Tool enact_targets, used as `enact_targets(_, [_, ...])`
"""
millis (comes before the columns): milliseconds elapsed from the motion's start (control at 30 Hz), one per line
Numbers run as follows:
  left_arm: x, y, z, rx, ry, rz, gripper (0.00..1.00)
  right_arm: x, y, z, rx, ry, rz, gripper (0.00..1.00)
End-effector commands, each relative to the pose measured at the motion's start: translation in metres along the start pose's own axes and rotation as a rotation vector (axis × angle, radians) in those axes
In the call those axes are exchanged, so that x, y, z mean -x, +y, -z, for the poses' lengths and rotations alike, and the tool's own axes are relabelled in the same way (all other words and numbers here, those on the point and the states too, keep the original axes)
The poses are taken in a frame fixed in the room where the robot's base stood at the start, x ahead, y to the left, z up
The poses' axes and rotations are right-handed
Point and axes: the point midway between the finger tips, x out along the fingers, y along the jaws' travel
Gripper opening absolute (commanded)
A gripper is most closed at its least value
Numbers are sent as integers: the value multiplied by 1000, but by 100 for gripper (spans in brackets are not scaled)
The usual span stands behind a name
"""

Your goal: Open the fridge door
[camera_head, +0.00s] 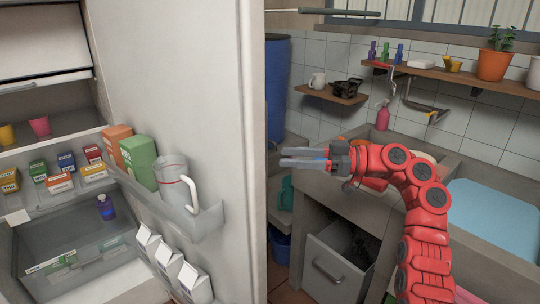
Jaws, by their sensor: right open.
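The fridge door (185,100) stands wide open, and its inner face shows in the head view. Its edge runs down the middle of the picture. The fridge interior (50,230) is visible at the left. My right gripper (284,157) is open and empty, just right of the door's edge, pointing left. I cannot tell whether its tips touch the door. My left gripper is not in view.
The door shelf holds a clear jug (172,180), an orange box (116,145) and a green box (140,160). A blue barrel (277,85) stands behind the door.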

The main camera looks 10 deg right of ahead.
Motion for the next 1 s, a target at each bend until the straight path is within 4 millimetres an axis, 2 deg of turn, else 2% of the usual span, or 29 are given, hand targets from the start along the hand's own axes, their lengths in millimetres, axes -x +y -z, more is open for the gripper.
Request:
enact_targets(33, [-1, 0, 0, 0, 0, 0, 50, 16, 2, 1, -1, 0, -7, 52])
enact_targets(200, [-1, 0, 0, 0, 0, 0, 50, 59, 1, 1, -2, -1, -4, 52])
enact_targets(400, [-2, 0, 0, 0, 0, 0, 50, 94, 0, 0, -2, -1, 0, 52])
enact_targets(600, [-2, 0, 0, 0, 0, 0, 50, 107, 0, 0, 0, 1, 0, 52])
enact_targets(1000, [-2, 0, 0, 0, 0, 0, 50, 108, 0, 0, 1, 0, 0, 52])
